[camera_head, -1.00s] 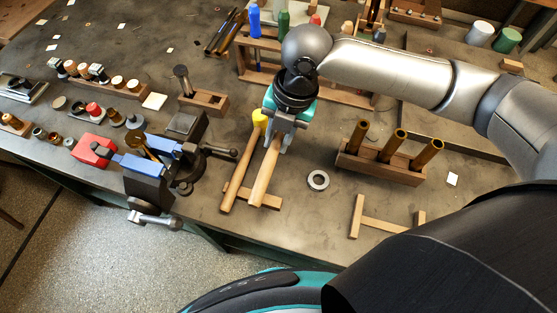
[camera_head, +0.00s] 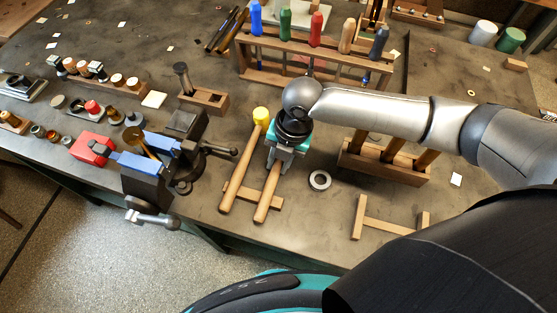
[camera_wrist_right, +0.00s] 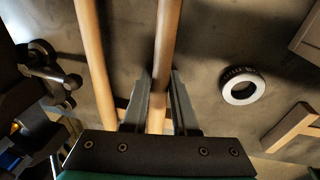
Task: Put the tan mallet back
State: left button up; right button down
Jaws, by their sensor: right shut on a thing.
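The tan mallet's wooden handle (camera_head: 268,195) slants down beside the yellow-headed mallet (camera_head: 240,165). Its head is hidden behind my wrist and arm. My right gripper (camera_head: 277,166) is shut on this handle, which also shows between the fingers in the right wrist view (camera_wrist_right: 166,40). The handle's lower end crosses over the wooden mallet rest (camera_head: 238,192). I cannot tell whether it touches the rest. The yellow-headed mallet lies on the rest to the left, apart from the held handle. My left gripper is not in view.
A metal ring (camera_head: 319,180) lies just right of the held mallet. A vise (camera_head: 165,160) stands to the left. A block with brass tubes (camera_head: 385,165) and an empty wooden rest (camera_head: 388,223) are to the right. A screwdriver rack (camera_head: 300,52) stands behind.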

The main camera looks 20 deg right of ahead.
jog(key=shift+f, duration=0.1)
jog(key=c, duration=0.7)
grip_release()
notch_tip(320, 180, up, 12)
jog(key=d+p, duration=0.1)
jog(key=d, duration=0.1)
jog(key=shift+d, duration=0.15)
jog(key=shift+s, duration=0.1)
